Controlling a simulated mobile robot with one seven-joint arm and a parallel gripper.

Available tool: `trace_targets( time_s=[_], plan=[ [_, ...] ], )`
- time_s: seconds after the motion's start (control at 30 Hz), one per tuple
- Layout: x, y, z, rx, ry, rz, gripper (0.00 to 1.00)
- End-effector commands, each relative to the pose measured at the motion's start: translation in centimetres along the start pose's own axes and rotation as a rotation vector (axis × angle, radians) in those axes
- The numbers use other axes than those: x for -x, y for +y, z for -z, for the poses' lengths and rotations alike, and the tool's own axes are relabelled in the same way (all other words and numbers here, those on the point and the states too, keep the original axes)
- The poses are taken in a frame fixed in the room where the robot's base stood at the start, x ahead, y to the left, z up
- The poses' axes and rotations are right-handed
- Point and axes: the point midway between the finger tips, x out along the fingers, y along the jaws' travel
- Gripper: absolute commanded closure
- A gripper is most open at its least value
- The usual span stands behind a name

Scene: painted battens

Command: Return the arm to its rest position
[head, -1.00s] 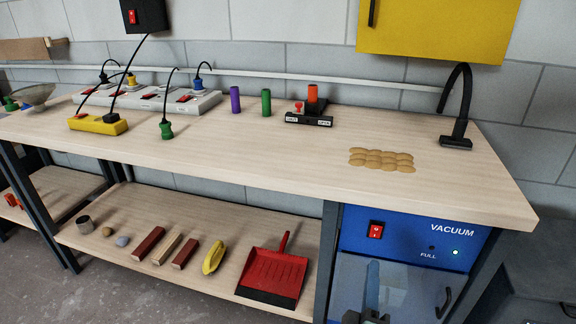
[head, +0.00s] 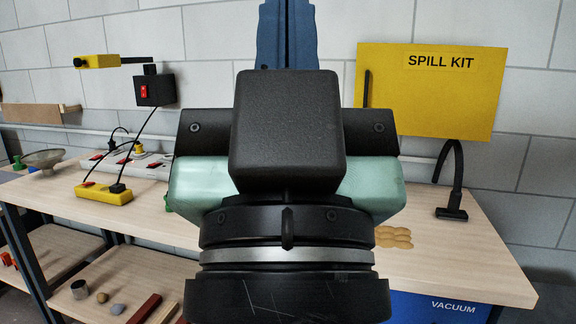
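My gripper (head: 287,35) fills the middle of the head view, seen from behind. It points up, with a black box on a pale green hand body and a black wrist with a silver ring below. Two blue fingers rise above it, side by side with only a thin seam between them, so they look shut. Their tips run out of the top of the picture, and nothing held is visible. My arm hides the middle of the bench.
The wooden workbench (head: 480,255) stands behind my arm. A yellow spill kit cabinet (head: 435,105) hangs on the wall. The lower shelf (head: 60,255) holds small items.

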Motion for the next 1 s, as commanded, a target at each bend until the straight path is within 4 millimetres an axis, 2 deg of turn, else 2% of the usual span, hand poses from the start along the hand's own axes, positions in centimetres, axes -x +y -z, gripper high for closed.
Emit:
trace_targets(
  time_s=[0.03,0.2,0.4,0.6,1.0],
  plan=[
    [-2.3,0.0,2.2,0.002,0.000,0.000,1.00],
    [-6.2,0.0,5.8,0.004,-0.001,-0.001,1.00],
    [-9.8,0.0,9.1,0.005,-0.002,0.000,1.00],
    [-11.1,0.0,10.4,0.005,-0.002,0.000,1.00],
    [-11.0,0.0,10.3,0.005,-0.002,0.000,1.00]
  ],
)
